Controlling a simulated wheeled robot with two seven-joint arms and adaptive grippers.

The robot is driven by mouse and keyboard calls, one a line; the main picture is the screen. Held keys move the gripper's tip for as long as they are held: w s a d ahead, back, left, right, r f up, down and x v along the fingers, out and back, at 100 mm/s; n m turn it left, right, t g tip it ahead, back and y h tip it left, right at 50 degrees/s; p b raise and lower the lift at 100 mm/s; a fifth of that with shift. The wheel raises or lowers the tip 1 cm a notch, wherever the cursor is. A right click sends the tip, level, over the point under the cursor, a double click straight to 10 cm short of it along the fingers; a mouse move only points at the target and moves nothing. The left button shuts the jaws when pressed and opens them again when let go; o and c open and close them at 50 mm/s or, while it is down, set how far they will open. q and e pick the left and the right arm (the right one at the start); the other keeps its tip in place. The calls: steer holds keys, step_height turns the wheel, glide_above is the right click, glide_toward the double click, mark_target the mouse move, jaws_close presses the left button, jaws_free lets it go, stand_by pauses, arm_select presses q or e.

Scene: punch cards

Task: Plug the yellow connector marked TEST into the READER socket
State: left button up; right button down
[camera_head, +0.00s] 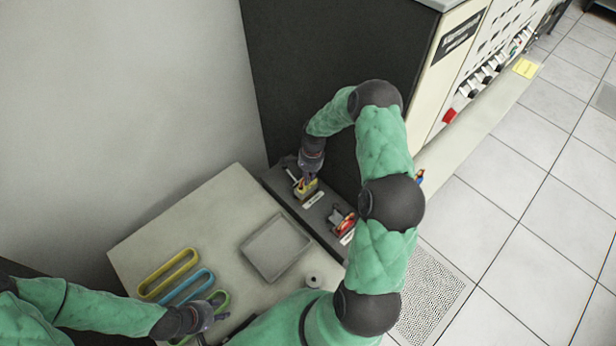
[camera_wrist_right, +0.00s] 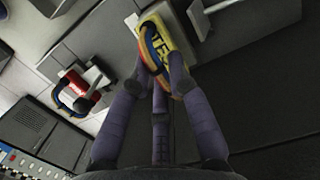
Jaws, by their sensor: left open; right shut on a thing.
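My right gripper (camera_head: 308,178) is shut on the yellow connector (camera_head: 307,188), above the dark socket strip (camera_head: 325,213) at the back edge of the table. In the right wrist view the yellow connector (camera_wrist_right: 158,42) shows part of its black lettering, with a coloured ribbon loop between the fingertips (camera_wrist_right: 163,82). It lies against a grey socket block; I cannot tell whether it is seated. A white label (camera_head: 314,201) is in front of it, too small to read. My left gripper (camera_head: 213,308) is open, low over the table by a green loop (camera_head: 219,301).
A red connector (camera_head: 342,221) sits further right on the strip, also in the right wrist view (camera_wrist_right: 74,83). A grey tray (camera_head: 246,248), yellow loop (camera_head: 150,287), blue loop (camera_head: 186,290) and small round item (camera_head: 313,281) lie on the table. A dark cabinet stands behind.

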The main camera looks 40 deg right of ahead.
arm_select(q)
steer(key=shift+f+b, duration=2.4)
steer(key=shift+f, duration=0.05)
arm_select(e)
steer(key=shift+w+f, duration=0.1)
steer(key=shift+f, duration=2.25)
steer(key=c, duration=1.1)
jaws_free()
steer(key=r, duration=0.4)
steer(key=d+r, duration=0.1)
steer(key=r, duration=0.7)
steer(key=shift+d, duration=0.25)
arm_select(q)
steer(key=shift+r, duration=0.1)
step_height(320, 180, up, 21)
steer(key=p, duration=2.1)
arm_select(e)
step_height(320, 180, up, 21)
